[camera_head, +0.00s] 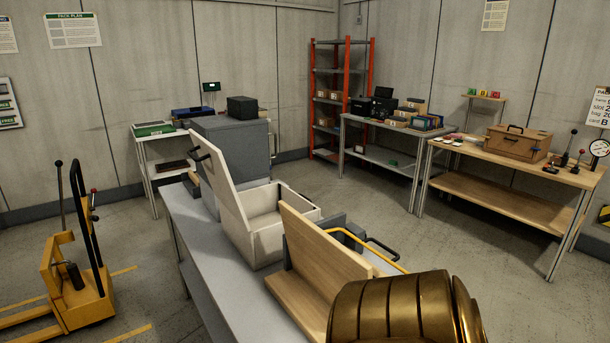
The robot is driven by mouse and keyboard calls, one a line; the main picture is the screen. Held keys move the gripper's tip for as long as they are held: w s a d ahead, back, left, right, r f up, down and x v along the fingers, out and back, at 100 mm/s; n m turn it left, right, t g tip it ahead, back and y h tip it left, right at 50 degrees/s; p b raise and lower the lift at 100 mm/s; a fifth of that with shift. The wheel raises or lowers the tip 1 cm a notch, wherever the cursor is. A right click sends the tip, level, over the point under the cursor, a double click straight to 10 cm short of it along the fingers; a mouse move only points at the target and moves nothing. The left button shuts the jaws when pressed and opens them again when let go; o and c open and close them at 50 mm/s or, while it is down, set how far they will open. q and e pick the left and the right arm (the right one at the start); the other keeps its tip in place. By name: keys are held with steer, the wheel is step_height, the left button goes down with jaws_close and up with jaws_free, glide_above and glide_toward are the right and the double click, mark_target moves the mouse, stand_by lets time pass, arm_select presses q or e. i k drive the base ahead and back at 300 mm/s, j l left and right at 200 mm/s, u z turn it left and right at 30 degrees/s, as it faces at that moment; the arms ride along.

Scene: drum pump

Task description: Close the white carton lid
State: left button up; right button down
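The white carton (262,240) stands on the grey bench at the centre. Its lid (222,188) is open, raised steeply and leaning back to the left. A dark handle (200,150) sits near the lid's upper edge. The carton's inside shows as an empty-looking white space, though its near part is hidden by its wall. Neither of my grippers is in the picture, and nothing is seen touching the lid.
A wooden L-shaped stand (322,248) and a brass ribbed object (400,308) are nearer than the carton. A grey box (236,142) stands behind the lid. A yellow pallet truck (75,285) is at left. Open floor (372,205) lies right of the bench.

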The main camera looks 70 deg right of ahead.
mark_target(212, 158)
steer(key=z, duration=2.1)
steer(key=i+j+z, duration=0.1)
steer(key=j+z, duration=0.25)
steer(key=i+j+z, duration=0.1)
steer(key=z, duration=0.25)
steer(key=j+z, duration=0.4)
steer(key=i, duration=0.05)
